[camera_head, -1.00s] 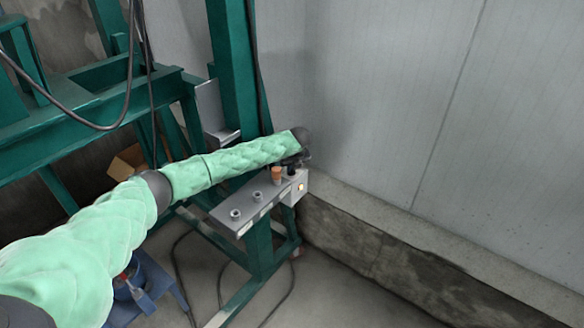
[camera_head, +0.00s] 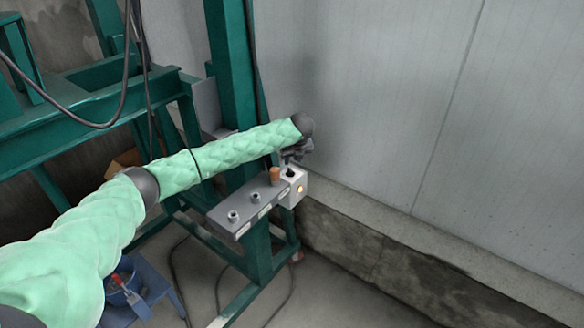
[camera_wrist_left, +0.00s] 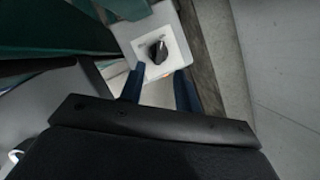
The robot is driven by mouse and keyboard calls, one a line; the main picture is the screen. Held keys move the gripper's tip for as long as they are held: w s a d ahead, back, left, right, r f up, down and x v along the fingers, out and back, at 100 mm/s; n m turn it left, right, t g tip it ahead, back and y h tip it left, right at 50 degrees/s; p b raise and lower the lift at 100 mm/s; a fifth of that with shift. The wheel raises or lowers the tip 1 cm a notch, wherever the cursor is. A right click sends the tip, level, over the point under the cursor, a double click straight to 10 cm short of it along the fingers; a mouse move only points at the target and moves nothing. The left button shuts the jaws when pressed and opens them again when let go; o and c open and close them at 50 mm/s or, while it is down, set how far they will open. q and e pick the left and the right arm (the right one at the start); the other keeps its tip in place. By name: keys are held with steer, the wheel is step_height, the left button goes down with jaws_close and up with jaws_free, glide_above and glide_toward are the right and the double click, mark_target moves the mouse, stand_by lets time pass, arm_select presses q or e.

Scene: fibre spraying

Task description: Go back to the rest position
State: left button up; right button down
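My left arm, in a pale green sleeve, reaches in from the left in the head view. Its gripper (camera_head: 293,156) is small and dark there, just above the grey control box. In the left wrist view the two blue fingers of the left gripper (camera_wrist_left: 160,88) stand apart with nothing between them. A black rotary knob (camera_wrist_left: 158,52) on a white plate lies beyond the fingertips; it also shows in the head view (camera_head: 291,172). My right gripper is in neither view.
The control box (camera_head: 230,212) with an orange-brown knob (camera_head: 275,174) and a lit button (camera_head: 300,189) is mounted on a green steel frame (camera_head: 232,80). A grey wall (camera_head: 400,100) stands close on the right. A blue stool (camera_head: 150,282) stands low at left. Cables hang at upper left.

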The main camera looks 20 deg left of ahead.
arm_select(q)
steer(key=shift+s+d+r, duration=0.1)
steer(key=shift+s+r, duration=0.05)
steer(key=shift+r, duration=0.25)
